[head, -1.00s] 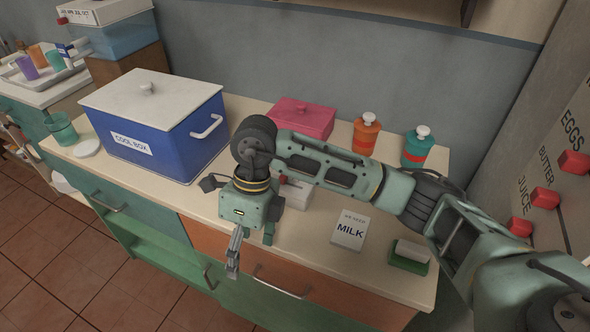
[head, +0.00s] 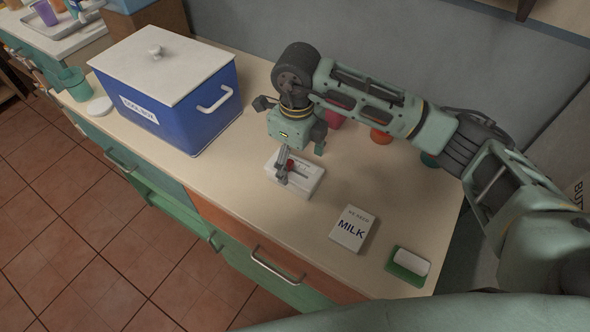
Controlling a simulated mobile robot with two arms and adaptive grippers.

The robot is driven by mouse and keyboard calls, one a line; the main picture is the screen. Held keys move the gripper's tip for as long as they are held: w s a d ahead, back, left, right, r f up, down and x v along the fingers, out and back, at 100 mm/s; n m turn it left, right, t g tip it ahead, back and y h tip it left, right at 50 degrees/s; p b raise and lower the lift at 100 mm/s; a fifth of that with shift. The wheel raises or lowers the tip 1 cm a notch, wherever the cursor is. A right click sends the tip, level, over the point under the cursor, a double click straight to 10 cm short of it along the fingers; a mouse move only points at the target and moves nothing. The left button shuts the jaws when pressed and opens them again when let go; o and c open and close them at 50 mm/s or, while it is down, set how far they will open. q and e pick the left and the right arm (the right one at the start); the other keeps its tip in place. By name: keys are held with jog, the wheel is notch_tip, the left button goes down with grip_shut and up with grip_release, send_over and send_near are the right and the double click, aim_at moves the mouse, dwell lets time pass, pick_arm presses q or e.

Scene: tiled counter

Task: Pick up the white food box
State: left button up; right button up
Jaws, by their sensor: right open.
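The white food box (head: 308,180), with a small red part on top, sits on the counter just right of the blue cool box. My right gripper (head: 283,172) hangs over the left part of the white box with its fingers pointing down. The gripper is open and covers part of the box top. I cannot tell whether the fingers touch the box. My left gripper is not in view.
A blue cool box (head: 195,120) with a white lid stands left. My right arm partly hides the pink and orange items behind.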

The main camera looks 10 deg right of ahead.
aim_at(295, 168)
jog(key=f, duration=0.1)
jog(key=f+p, duration=0.1)
jog(key=f, duration=0.2)
jog(key=shift+a, duration=0.25)
jog(key=shift+f, duration=0.4)
jog(key=c, duration=1.4)
jog(key=shift+o, duration=0.2)
